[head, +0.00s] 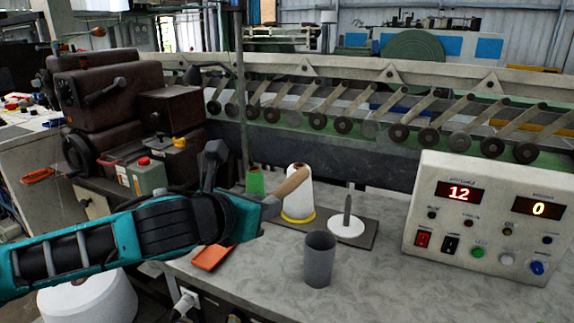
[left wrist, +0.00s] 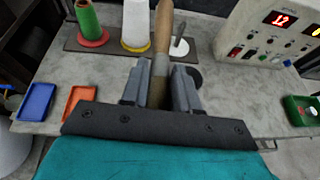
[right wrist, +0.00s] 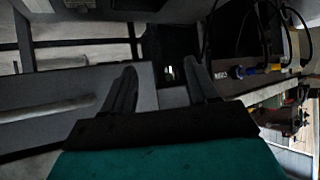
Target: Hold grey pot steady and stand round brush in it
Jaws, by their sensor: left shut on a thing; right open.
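The grey pot (head: 319,262) stands upright on the grey table, its open top showing, with nothing seen in it. My left gripper (head: 272,207) is shut on the round brush (head: 292,184), left of the pot and higher in the picture. The brush's wooden handle slants up to the right; its bristle end cannot be made out. In the left wrist view the wooden handle (left wrist: 163,32) runs up from between the fingers (left wrist: 160,88). A dark round shape beside the right finger there is probably the pot, partly hidden. My right gripper (right wrist: 163,85) is open and empty, away from the pot.
A white cone (head: 299,190), a green cone (head: 255,182) and a spindle with white disc (head: 346,226) stand behind the pot. An orange tray (head: 211,256) lies left, a blue tray (left wrist: 37,101) beyond it. A control box (head: 490,215) stands right.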

